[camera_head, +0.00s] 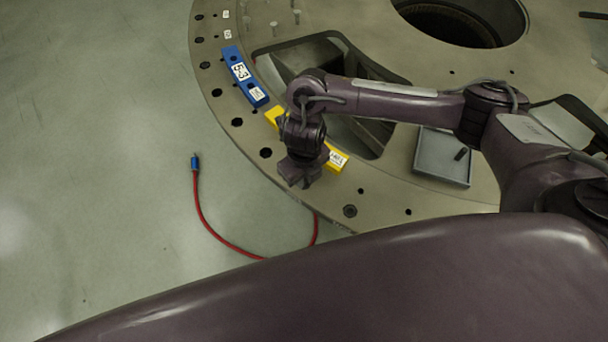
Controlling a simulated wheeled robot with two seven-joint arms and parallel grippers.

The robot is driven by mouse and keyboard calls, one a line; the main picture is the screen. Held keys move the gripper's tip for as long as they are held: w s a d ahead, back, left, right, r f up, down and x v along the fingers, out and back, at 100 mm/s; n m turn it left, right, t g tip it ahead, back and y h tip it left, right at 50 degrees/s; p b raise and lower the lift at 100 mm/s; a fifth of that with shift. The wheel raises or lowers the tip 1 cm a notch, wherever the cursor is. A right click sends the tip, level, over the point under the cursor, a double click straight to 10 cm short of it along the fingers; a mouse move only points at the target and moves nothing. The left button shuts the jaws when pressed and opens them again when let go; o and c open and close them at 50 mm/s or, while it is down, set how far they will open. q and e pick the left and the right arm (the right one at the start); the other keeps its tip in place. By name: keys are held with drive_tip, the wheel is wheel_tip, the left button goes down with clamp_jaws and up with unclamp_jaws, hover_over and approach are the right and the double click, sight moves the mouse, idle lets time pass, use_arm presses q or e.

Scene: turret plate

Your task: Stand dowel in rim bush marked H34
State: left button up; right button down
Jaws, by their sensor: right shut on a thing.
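My right gripper (298,181) points down over the outer rim of the grey turret plate (262,173), beside the near end of a yellow block. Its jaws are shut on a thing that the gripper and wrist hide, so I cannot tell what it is. A short dark pin (461,154), shaped like a dowel, lies in a grey tray (430,165) on the plate. Dark round holes, perhaps bushes, run along the rim, one of them at the left of the gripper (266,153). I cannot read an H34 mark on any of them. My left gripper is out of view.
The yellow block (337,160), partly behind my right wrist, and a blue block (243,75) carry white labels on the rim. A red cable (203,216) with a blue end lies on the floor.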

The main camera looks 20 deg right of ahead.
drive_tip(key=c, duration=1.3)
unclamp_jaws()
drive_tip(key=shift+c, duration=0.2)
wheel_tip(320, 180, up, 6)
drive_tip(key=shift+r+p, duration=0.25)
drive_tip(key=shift+p, duration=0.6)
drive_tip(key=shift+r, duration=0.65)
drive_tip(key=shift+s+a, duration=0.1)
